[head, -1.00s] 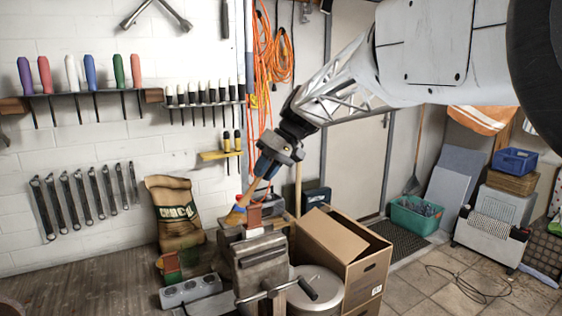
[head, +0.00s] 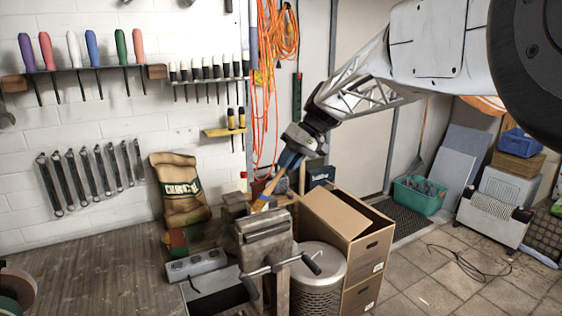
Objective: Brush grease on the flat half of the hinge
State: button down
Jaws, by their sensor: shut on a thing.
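My gripper (head: 291,157) is shut on a brush (head: 274,182) with a wooden-coloured length, which slants down and left from the fingers. The brush's lower end is at the top of the grey bench vise (head: 262,228), near its jaws. I cannot tell whether the bristles touch anything. The hinge and its flat half cannot be made out at this size; the vise jaws and the brush crowd that spot. No grease can be told apart either.
The workbench (head: 95,262) has free room at left. A power strip (head: 195,264) and a charcoal bag (head: 180,188) stand left of the vise. An open cardboard box (head: 345,240) and a metal bin (head: 318,275) are right of it. Tools hang on the wall.

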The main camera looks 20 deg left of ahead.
jog(key=shift+w+d+f, duration=0.1)
jog(key=shift+w+d, duration=0.25)
jog(key=s+a+f, duration=0.2)
jog(key=s+a, duration=0.3)
notch_tip(320, 180, up, 12)
jog(key=shift+w+d+f, duration=0.15)
jog(key=shift+f, duration=0.1)
jog(key=shift+w, duration=0.15)
dwell(0.5)
jog(key=w+a+h, duration=0.3)
jog(key=w+a, duration=0.1)
jog(key=w, duration=0.2)
jog(key=shift+r+t, duration=0.4)
jog(key=shift+r, duration=0.05)
jog(key=shift+w, duration=0.1)
